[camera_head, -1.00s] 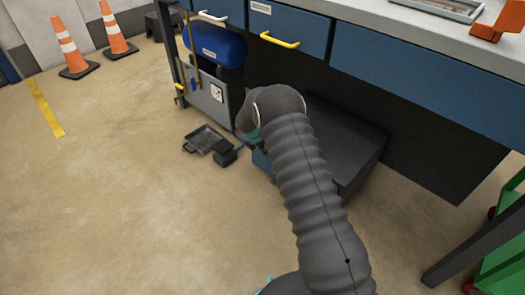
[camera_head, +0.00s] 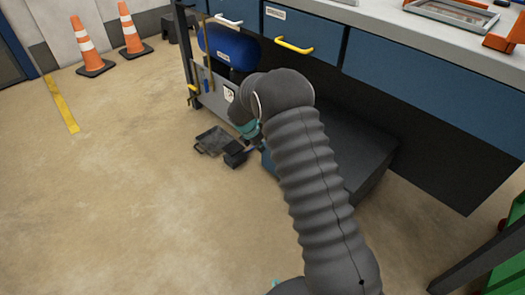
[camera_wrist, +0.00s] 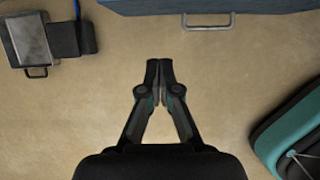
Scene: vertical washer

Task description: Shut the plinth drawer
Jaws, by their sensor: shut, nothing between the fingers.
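The plinth drawer shows in the wrist view as a blue front (camera_wrist: 270,6) with a metal handle (camera_wrist: 208,22) along the top of the picture. In the head view, a low dark box (camera_head: 362,158) sits under the workbench, and a sliver of its blue front (camera_head: 268,160) shows beside my arm. My arm hides most of that front. My gripper (camera_wrist: 160,64) is shut and empty over bare floor, apart from the drawer front and a little left of the handle in the wrist view. In the head view its fingertips are hidden.
A teal-edged object (camera_wrist: 272,132) is at right in the wrist view.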

